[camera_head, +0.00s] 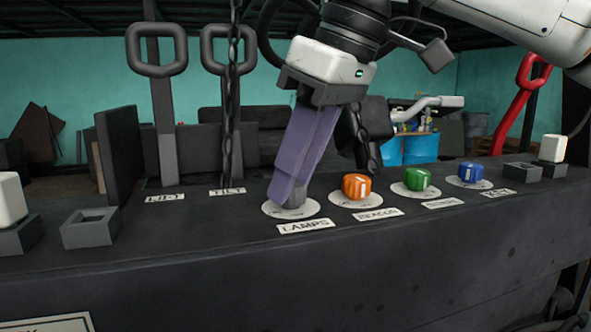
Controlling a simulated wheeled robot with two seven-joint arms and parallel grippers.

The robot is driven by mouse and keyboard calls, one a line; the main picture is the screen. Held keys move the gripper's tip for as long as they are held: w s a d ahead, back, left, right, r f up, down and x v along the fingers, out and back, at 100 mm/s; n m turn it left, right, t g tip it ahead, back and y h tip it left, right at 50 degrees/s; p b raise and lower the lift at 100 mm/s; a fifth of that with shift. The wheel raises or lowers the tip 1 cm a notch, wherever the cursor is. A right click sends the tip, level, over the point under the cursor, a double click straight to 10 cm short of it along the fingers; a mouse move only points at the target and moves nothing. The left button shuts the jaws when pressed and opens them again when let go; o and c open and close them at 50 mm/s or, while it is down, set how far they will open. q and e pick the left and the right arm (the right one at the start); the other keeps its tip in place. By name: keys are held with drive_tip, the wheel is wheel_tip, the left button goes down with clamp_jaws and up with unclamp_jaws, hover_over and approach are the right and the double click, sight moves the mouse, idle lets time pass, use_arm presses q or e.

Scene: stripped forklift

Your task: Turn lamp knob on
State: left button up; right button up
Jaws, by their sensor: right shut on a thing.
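The lamp knob (295,199) is a dark grey knob on a round white dial (272,209), above a label reading LAMPS (305,226) on the black panel. My right gripper (289,192) comes down from the upper right, and its purple fingers are shut on the lamp knob. The fingers cover much of the knob, so the way it points is hard to tell. My left gripper is not in view.
An orange knob (356,186), a green knob (417,179) and a blue knob (471,172) stand to the right. Two looped levers (157,70) (229,68) and a hanging chain (232,120) rise behind. A red lever (522,95) stands at the right.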

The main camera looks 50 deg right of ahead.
drive_tip(key=shift+m, duration=0.5)
drive_tip(key=o, duration=1)
drive_tip(key=shift+o, duration=0.2)
drive_tip(key=shift+r, duration=0.1)
drive_tip(key=a+v, duration=0.1)
drive_tip(key=v, duration=0.9)
drive_tip(key=shift+d, duration=0.3)
drive_tip(key=shift+s+r, duration=0.1)
